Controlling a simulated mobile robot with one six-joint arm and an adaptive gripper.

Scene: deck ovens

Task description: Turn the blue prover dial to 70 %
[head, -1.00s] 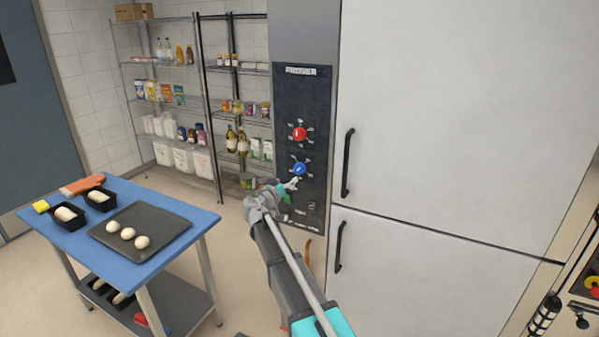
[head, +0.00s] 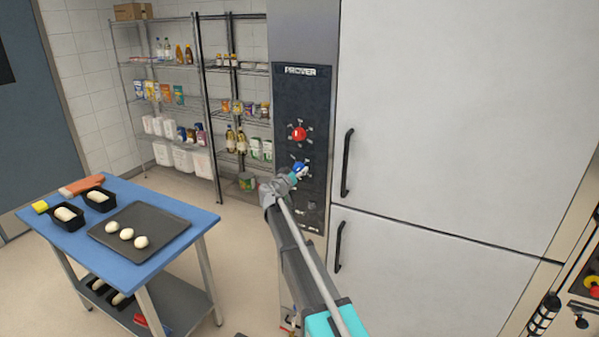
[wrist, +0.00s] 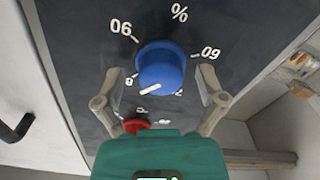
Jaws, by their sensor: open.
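The blue prover dial (head: 299,166) is on the dark control panel, below the red dial (head: 299,133). My gripper (head: 296,175) is at the blue dial and partly covers it in the head view. In the wrist view, the blue dial (wrist: 165,66) sits between the spread fingers of my open gripper (wrist: 160,76), one finger on each side. I cannot tell whether they touch it. The dial's white pointer mark points to the picture's lower left. The lettering appears upside down, with 90 at upper left and 60 at right; the lower numbers are partly hidden.
The red dial (wrist: 137,125) is close by, partly behind my gripper. Black door handles (head: 347,162) stick out right of the panel. A blue table (head: 190,212) with a dark tray (head: 166,232) stands at the left. The floor between table and prover is open.

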